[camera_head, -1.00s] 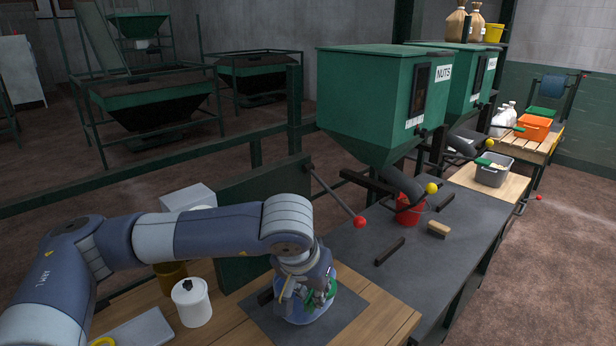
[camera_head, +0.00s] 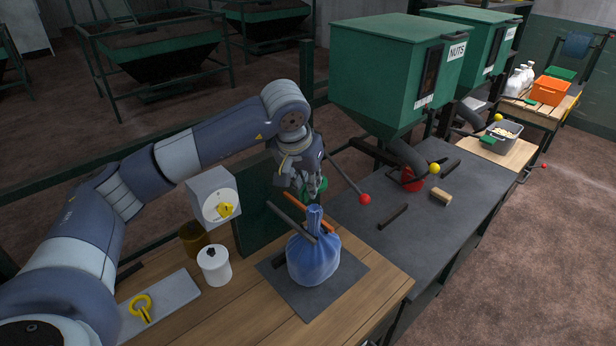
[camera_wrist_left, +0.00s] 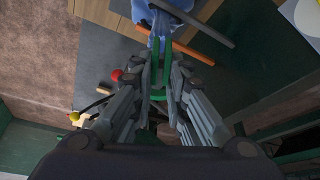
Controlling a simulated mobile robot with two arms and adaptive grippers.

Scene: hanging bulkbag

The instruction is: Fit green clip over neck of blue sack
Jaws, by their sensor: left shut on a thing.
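The blue sack (camera_head: 313,262) stands on a dark mat at the front of the wooden bench, its gathered neck (camera_head: 314,217) pointing up. An orange bar (camera_head: 300,216) and a dark grey bar (camera_head: 288,220) flank the neck. My left gripper (camera_head: 313,188) is shut on the green clip (camera_head: 318,187), just above and behind the neck. In the left wrist view the clip (camera_wrist_left: 157,94) points its two prongs toward the blue neck (camera_wrist_left: 160,35). The prong tips overlap the neck in that picture; I cannot tell whether they touch or straddle it. My right gripper is not in view.
A white pot (camera_head: 214,266), a brown jar (camera_head: 193,237) and a grey box with a yellow knob (camera_head: 213,195) stand left of the sack. A red-knobbed lever (camera_head: 364,199) rises behind it to the right. The dark bench right of the sack is mostly clear.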

